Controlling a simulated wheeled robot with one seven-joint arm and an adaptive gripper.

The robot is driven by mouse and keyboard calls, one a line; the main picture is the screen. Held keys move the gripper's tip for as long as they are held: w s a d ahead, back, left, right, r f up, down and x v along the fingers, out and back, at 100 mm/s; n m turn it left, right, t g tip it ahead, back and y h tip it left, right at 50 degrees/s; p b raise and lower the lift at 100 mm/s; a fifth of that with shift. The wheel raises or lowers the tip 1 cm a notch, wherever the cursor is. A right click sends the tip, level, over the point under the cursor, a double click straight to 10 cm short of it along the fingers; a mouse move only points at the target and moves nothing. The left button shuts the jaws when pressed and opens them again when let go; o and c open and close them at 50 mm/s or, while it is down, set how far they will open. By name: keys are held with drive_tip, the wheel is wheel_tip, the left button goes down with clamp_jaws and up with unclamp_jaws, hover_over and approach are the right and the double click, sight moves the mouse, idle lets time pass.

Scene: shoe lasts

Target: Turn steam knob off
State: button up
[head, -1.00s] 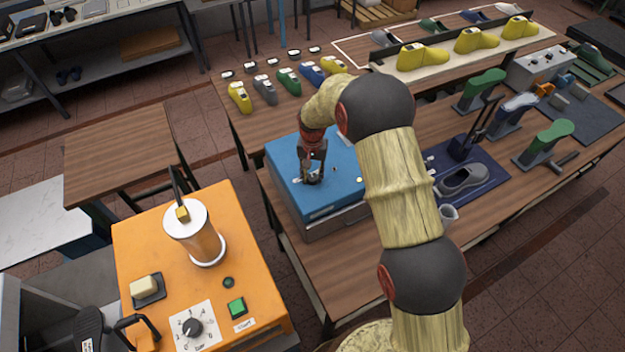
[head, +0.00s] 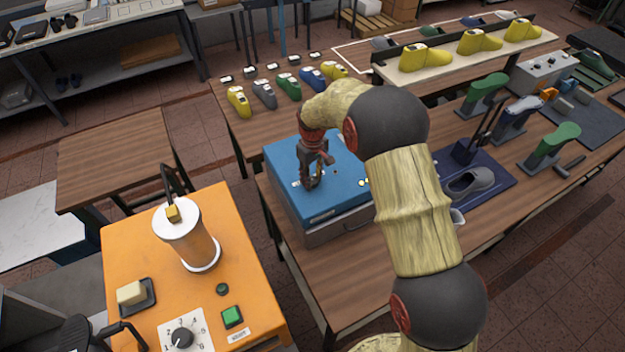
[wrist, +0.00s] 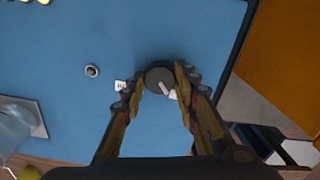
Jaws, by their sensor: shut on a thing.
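The dark round knob (wrist: 160,79) with a pale pointer line sits on top of the blue box (head: 345,200). In the wrist view its pointer slants down and to the right, towards a small white label partly behind the right finger. My gripper (head: 311,184) reaches down onto the box, and its fingers (wrist: 157,84) are shut on the knob, one on each side. In the head view the gripper mostly hides the knob. Another small white label (wrist: 120,86) lies by the left finger. Any lettering is too small to read surely.
A small round fitting (wrist: 92,71) is on the blue top. An orange machine (head: 130,240) with a dial (head: 182,338) and a green button (head: 232,316) stands front left. Coloured shoe lasts (head: 288,83) line the table behind. A grey shoe (head: 470,184) lies right of my arm.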

drive_tip(key=shift+n, duration=0.6)
drive_tip(key=o, duration=1.1)
wheel_tip(320, 180, up, 12)
idle(0.7)
